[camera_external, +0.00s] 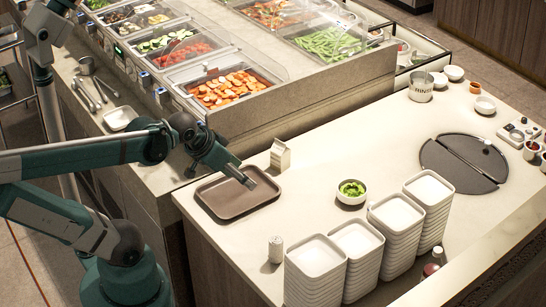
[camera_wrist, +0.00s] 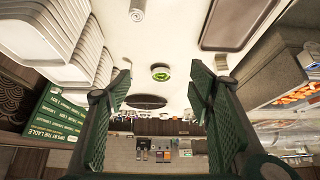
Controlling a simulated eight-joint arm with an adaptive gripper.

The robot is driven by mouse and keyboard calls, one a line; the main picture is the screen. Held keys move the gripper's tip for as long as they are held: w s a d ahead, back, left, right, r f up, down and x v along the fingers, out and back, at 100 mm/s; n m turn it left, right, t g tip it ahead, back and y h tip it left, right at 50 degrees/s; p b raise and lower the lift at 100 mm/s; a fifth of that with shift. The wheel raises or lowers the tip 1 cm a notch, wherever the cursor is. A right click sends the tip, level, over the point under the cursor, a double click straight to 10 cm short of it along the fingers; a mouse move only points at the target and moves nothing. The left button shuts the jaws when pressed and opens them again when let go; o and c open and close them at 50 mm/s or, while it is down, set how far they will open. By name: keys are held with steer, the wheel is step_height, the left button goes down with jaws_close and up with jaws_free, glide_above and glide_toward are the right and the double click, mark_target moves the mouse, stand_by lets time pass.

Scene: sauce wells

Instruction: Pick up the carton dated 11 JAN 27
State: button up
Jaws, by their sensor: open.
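A small pale gable-topped carton (camera_external: 280,155) stands upright on the counter, just behind the brown tray (camera_external: 207,203). Its date is too small to read. A small pale shape near the right finger in the wrist view may be the carton; I cannot tell. My gripper (camera_external: 248,181) is over the tray's right part, left of and nearer the camera than the carton, and apart from it. In the wrist view my gripper (camera_wrist: 161,78) has its two green fingers wide apart, with nothing held between them.
A bowl of greens (camera_external: 352,191) stands right of the tray. Several stacks of white dishes (camera_external: 315,258) and a small white cylinder (camera_external: 275,250) are near the front. A food bar (camera_external: 262,128) with filled pans rises behind the carton. Counter between carton and bowl is clear.

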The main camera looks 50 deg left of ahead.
steer(key=n+g, duration=0.5)
steer(key=n, duration=1)
glide_above(280, 145)
steer(key=s+d, duration=0.6)
steer(key=d, duration=0.4)
step_height(280, 145, down, 9)
steer(key=w+a+f+n, duration=0.1)
steer(key=w+a+f, duration=0.1)
steer(key=a+f, duration=0.1)
steer(key=w+a+f+n+g, duration=0.1)
steer(key=w+a+f+n, duration=0.1)
steer(key=f, duration=0.3)
steer(key=w+a+f+n+g, duration=0.1)
steer(key=w+a+f+n, duration=0.1)
steer(key=a+f, duration=0.2)
steer(key=shift+a+f, duration=0.35)
steer(key=shift+f, duration=0.1)
steer(key=shift+w+a+f+n, duration=0.1)
steer(key=shift+a+f+n, duration=0.2)
steer(key=shift+f, duration=0.1)
steer(key=shift+f, duration=0.1)
